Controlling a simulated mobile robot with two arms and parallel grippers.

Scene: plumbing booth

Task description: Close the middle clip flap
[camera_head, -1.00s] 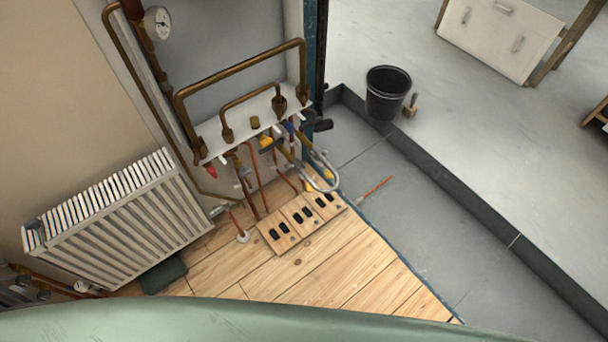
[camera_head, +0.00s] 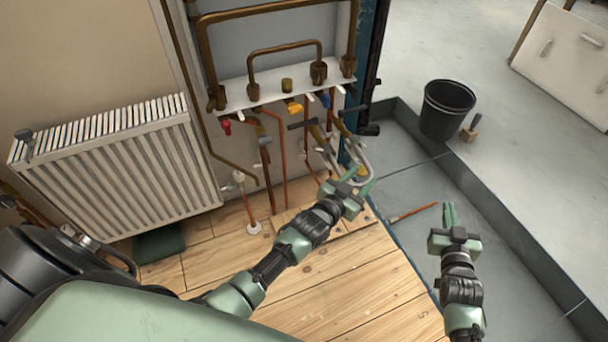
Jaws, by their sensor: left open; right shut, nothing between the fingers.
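My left gripper (camera_head: 360,181) is open over the floor, in front of the lower ends of the pipes under the white panel (camera_head: 276,88). My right gripper (camera_head: 449,208) is shut and empty, further right above the grey floor strip. I cannot make out the middle clip flap. My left arm and gripper cover most of the wooden board (camera_head: 287,213) on the floor; only part of its edge shows, and its black pieces are hidden. I see no contact between either gripper and a clip.
A white radiator (camera_head: 118,165) stands at the left. A red-handled tool (camera_head: 413,212) lies between my grippers.

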